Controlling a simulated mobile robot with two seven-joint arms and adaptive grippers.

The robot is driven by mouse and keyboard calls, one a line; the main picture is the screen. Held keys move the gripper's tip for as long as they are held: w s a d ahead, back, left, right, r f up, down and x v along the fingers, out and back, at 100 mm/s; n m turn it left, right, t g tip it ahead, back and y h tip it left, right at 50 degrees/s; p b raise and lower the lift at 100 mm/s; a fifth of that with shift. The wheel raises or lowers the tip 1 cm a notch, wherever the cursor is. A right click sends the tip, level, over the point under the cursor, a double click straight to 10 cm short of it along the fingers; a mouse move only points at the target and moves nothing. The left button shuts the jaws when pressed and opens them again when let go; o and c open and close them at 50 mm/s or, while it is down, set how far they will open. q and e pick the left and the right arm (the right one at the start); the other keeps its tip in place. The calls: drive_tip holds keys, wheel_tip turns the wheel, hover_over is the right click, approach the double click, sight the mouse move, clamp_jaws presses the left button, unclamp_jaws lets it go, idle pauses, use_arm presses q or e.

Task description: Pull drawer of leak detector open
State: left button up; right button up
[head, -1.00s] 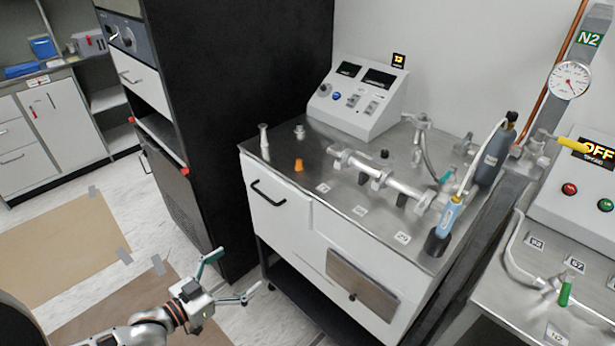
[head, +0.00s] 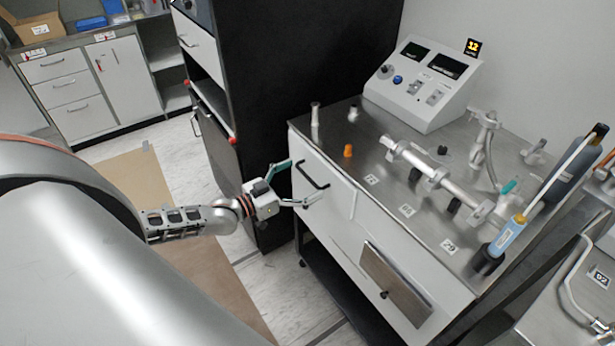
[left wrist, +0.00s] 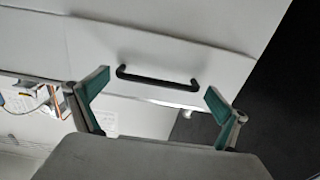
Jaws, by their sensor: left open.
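The leak detector is a white cabinet with a metal top (head: 385,190). Its drawer (head: 330,195) is on the upper left of the front and looks closed. The black bar handle (head: 312,176) is on the drawer front; it also shows in the left wrist view (left wrist: 158,80), between and beyond the fingertips. My left gripper (head: 300,182) is open, with its green-padded fingers close to the handle, one toward each end. In the left wrist view the fingers (left wrist: 157,82) are spread with nothing between the pads. I cannot tell whether they touch the drawer. My right gripper is not in view.
A tall black cabinet (head: 300,70) stands left of the leak detector. A control box (head: 420,85), pipes (head: 430,170) and an orange cap (head: 348,151) are on the top. A lower metal panel (head: 395,285) is below. Brown sheets (head: 125,180) lie on the floor.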

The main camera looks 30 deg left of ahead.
use_arm(q)
drive_tip(key=shift+w+d, duration=0.25)
drive_tip(key=shift+w, duration=0.35)
drive_tip(key=c, duration=1.3)
drive_tip(key=shift+a, duration=0.1)
